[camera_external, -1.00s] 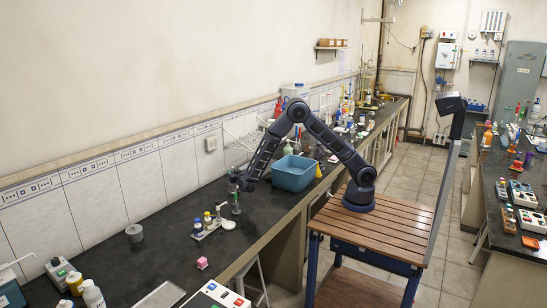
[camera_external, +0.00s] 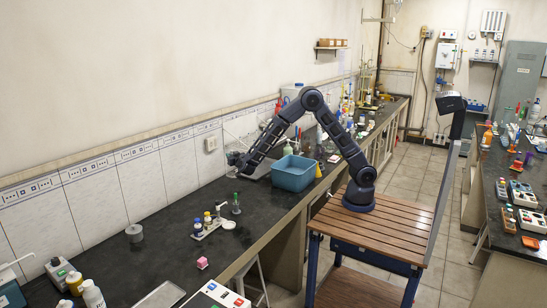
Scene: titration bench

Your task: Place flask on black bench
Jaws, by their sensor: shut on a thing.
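My gripper (camera_external: 236,160) is at the end of my arm, above the back part of the black bench (camera_external: 165,222), close to the tiled wall. It is shut on what seems to be the flask, but the glass is too small and faint to outline clearly. I cannot tell whether the flask touches the bench. A small stand with a green part (camera_external: 236,206) is upright on the bench, in front of and below my gripper.
A blue basin (camera_external: 293,174) stands right of my gripper near the bench edge. A rack of small bottles (camera_external: 208,225) and a white dish (camera_external: 229,225) are nearer. A grey cylinder (camera_external: 134,233) and pink cube (camera_external: 202,263) sit left and front.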

